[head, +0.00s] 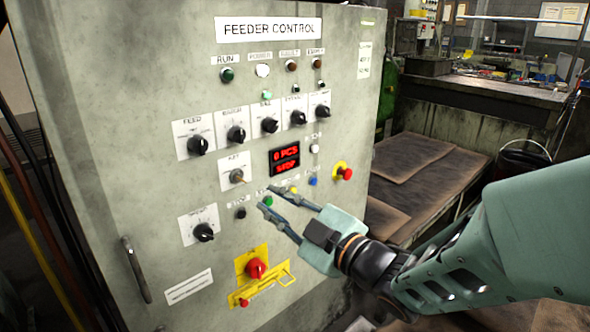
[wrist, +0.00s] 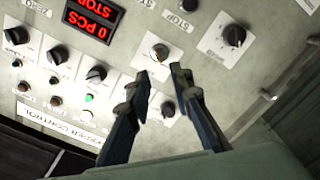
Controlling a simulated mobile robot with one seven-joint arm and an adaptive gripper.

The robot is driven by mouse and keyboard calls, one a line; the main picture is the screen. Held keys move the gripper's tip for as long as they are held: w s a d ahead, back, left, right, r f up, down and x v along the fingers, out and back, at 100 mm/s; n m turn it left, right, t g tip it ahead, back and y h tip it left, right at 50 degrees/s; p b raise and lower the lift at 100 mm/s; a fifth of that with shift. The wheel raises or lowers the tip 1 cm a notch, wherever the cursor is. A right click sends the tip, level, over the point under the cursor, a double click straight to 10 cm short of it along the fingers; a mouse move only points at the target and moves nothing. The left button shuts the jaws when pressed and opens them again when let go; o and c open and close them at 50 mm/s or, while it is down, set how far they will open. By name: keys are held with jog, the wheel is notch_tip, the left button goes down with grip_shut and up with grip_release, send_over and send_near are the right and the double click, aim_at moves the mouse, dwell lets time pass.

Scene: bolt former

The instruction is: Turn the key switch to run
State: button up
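The key switch (head: 237,176) sits on a white plate on the grey feeder control cabinet, left of the red display. A small brass-coloured key stands out from it. It also shows in the wrist view (wrist: 158,53), where the panel appears upside down. My gripper (head: 265,198) is in front of the panel, to the right of and below the key in the head view. Its two fingers are apart with nothing between them. In the wrist view my gripper (wrist: 159,72) has its fingertips just short of the key in the picture; the remaining depth is hard to judge.
The display (head: 285,158) reads 0 PCS, STOP. A row of black knobs (head: 270,125) lies above the key. A red emergency button (head: 344,173) is at right, a red rotary switch (head: 256,268) on yellow below. A door handle (head: 136,270) protrudes at lower left.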

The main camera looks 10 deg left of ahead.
aim_at(245, 182)
jog(key=p+x, duration=0.1)
jog(key=x, duration=0.9)
jog(key=shift+w, duration=0.1)
jog(key=shift+c, duration=0.5)
grip_shut()
